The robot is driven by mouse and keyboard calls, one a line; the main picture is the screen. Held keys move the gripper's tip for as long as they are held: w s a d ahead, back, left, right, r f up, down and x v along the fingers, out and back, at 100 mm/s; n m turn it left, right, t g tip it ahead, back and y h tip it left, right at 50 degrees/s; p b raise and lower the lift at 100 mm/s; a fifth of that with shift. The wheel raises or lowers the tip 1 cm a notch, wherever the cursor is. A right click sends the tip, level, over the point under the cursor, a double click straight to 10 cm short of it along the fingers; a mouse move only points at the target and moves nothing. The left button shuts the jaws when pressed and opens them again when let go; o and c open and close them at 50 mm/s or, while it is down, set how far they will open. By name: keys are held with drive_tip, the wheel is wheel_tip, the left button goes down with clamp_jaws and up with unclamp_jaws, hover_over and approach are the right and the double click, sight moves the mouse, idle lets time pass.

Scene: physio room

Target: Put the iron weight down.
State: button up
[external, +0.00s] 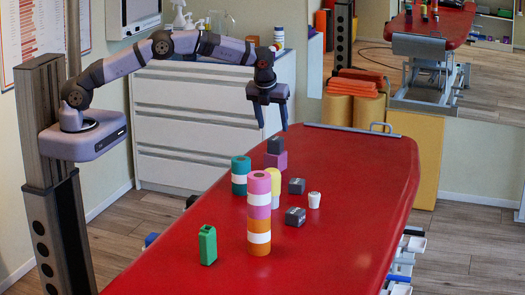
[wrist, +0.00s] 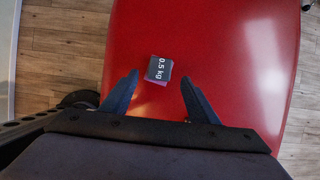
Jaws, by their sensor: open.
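A small dark grey iron weight (external: 276,145) rests on top of a purple block (external: 276,161) towards the far end of the red table (external: 345,160). In the wrist view the weight (wrist: 158,68) shows its "0.5 kg" label, with a sliver of the purple block under it. My gripper (external: 273,122) is open and empty above the weight, with a gap between. In the wrist view its fingertips (wrist: 160,78) point to either side of the weight without touching it. Two similar dark weights lie on the table, one farther (external: 296,186) and one nearer (external: 295,217).
A teal-and-white roll stack (external: 240,176), a pink-and-orange roll stack (external: 259,212), a yellow item (external: 274,186), a white cup (external: 314,200) and a green bottle (external: 208,245) stand on the table. The table surface right of them is clear.

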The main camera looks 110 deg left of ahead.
drive_tip(key=shift+v, duration=1.9)
drive_tip(key=s+d+r+n+h, duration=0.1)
drive_tip(key=s+d+n, duration=0.3)
drive_tip(key=d, duration=0.8)
drive_tip(key=s+d+n+h, duration=0.25)
drive_tip(key=d+n, duration=0.25)
drive_tip(key=d, duration=0.7)
drive_tip(key=s+d+f+n, duration=0.2)
drive_tip(key=s+d+n, duration=0.2)
drive_tip(key=s+d, duration=0.3)
drive_tip(key=s+d+f+n+h, duration=0.1)
drive_tip(key=s+d+n, duration=0.4)
drive_tip(key=s, duration=0.8)
drive_tip(key=shift+d+f, duration=0.7)
drive_tip(key=shift+d, duration=0.3)
